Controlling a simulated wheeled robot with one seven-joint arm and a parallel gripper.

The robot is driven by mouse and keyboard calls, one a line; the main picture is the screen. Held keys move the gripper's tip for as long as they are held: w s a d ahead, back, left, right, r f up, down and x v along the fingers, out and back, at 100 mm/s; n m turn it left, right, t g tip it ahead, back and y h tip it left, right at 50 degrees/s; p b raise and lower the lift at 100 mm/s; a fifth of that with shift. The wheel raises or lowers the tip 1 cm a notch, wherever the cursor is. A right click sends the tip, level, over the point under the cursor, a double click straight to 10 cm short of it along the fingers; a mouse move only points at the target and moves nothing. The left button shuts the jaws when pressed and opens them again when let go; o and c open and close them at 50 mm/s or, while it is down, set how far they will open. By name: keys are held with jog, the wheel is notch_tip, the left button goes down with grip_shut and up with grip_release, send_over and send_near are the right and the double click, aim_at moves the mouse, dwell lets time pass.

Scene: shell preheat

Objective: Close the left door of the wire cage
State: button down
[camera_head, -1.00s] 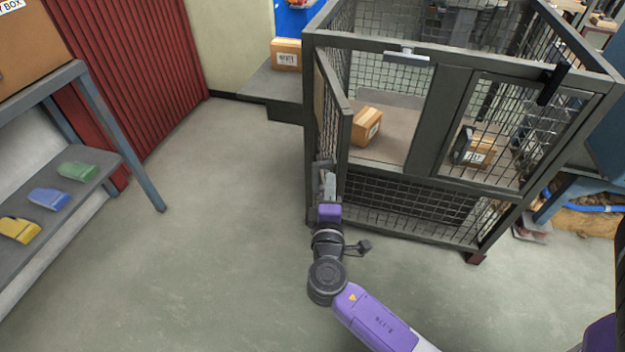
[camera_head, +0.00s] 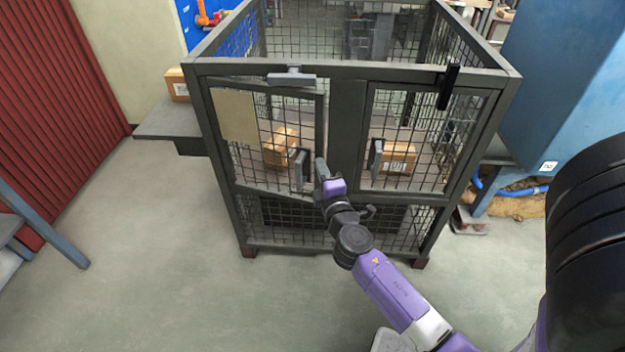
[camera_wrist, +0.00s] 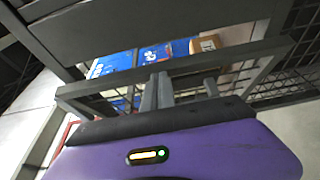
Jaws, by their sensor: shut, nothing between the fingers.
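The wire cage (camera_head: 346,70) stands ahead of me in the head view. Its left door (camera_head: 322,125), with a tan panel (camera_head: 234,117) at its upper left, is nearly in line with the front frame. Its lower edge slants outward, so it looks slightly ajar. The door's grey handle (camera_head: 302,168) is near its free edge. My gripper (camera_head: 321,168) is shut and empty, just right of that handle at the door's free edge. I cannot tell whether it touches the door. In the wrist view the gripper fingers (camera_wrist: 160,92) point toward dark cage bars.
The right door (camera_head: 430,92) lies in line with the frame, with a black latch (camera_head: 447,87) above. A grey latch (camera_head: 291,78) sits on the top bar over the left door. Cardboard boxes (camera_head: 281,147) are inside. Floor at the left front is clear.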

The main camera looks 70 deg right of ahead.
jog(key=shift+w+d, duration=0.15)
jog(key=shift+d, duration=1.2)
jog(key=shift+w+d, duration=0.15)
jog(key=shift+d, duration=1.15)
